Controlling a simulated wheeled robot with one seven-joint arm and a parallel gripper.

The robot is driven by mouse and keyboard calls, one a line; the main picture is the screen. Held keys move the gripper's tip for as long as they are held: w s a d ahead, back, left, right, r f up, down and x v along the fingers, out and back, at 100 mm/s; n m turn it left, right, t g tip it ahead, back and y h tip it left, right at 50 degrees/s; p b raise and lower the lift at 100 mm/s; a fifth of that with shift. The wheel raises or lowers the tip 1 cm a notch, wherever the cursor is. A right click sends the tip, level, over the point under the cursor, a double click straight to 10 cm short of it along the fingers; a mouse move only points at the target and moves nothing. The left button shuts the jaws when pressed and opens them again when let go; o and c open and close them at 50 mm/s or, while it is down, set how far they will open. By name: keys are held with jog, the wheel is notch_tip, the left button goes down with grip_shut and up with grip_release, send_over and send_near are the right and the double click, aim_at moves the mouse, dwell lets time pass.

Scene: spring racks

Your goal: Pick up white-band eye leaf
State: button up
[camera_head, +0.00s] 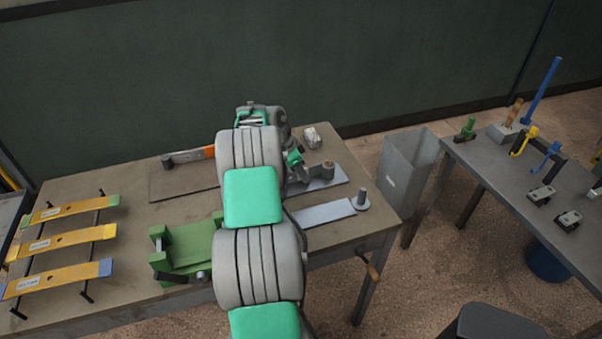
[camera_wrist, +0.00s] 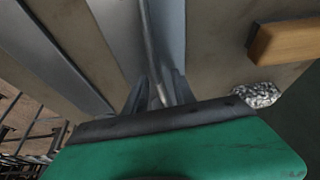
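No white band can be made out on any leaf. A pale grey flat bar (camera_head: 322,212) lies near the front right of the workbench, with an upright pin by its right end. A second grey bar (camera_head: 332,184) lies behind it, partly hidden by my arm. In the wrist view, long grey strips run away from my gripper (camera_wrist: 155,98), including a blue-grey strip (camera_wrist: 170,32). My fingers are low over or at these strips. Whether they are open or grip a strip cannot be told. In the head view my arm hides the fingertips.
Three leaves with green, yellow (camera_head: 60,242) and blue ends rest on a rack at left. A green fixture (camera_head: 187,250) stands left of my arm. A silvery lump (camera_head: 312,137) lies at the back. A grey bin (camera_head: 402,177) stands between the workbench (camera_head: 100,188) and the right table.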

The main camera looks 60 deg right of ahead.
grip_shut()
dwell(1.3)
jog(key=shift+w+d+r, duration=0.1)
jog(key=shift+r, duration=0.1)
